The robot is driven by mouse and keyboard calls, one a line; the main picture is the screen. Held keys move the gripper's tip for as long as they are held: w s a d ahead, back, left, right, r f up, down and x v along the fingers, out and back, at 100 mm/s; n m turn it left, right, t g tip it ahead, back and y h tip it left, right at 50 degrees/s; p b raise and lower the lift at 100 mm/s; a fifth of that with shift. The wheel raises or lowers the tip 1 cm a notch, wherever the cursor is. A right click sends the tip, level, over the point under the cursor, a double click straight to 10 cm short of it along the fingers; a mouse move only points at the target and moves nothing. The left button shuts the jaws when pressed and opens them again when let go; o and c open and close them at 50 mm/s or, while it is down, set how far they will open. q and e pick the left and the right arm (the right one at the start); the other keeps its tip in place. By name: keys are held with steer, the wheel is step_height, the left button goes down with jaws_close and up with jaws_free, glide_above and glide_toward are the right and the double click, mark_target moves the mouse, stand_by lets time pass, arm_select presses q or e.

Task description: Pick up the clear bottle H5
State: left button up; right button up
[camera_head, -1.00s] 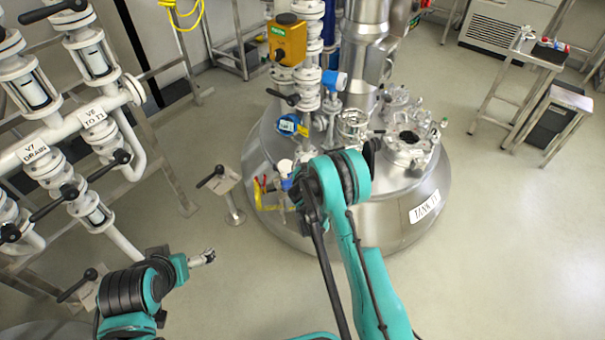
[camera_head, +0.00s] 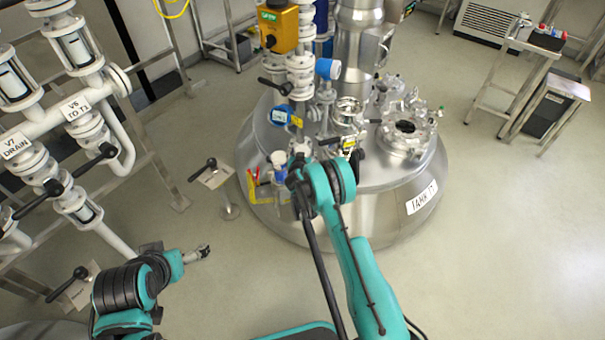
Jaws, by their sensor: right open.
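My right gripper (camera_head: 299,163) is open beside the tank's left shoulder, mostly hidden by its own wrist. A small item with a white top and blue band (camera_head: 278,159) stands just left of it, above a yellow-edged holder (camera_head: 257,188). I cannot tell whether this is the clear bottle H5; no H5 label is readable, and a clear bottle cannot be made out with certainty. My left gripper (camera_head: 203,252) is over the floor at the lower left, away from the tank; its jaws are too small to read.
The steel tank (camera_head: 422,165) has pipes, a blue gauge (camera_head: 283,117) and a yellow box (camera_head: 278,28) above it. Valve piping (camera_head: 80,110) fills the left, with a floor-standing lever (camera_head: 211,170). A bench (camera_head: 535,48) with small items stands far right.

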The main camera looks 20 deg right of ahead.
steer(key=shift+r, duration=0.1)
jaws_close()
steer(key=shift+r, duration=0.1)
step_height(320, 180, up, 18)
steer(key=p, duration=0.6)
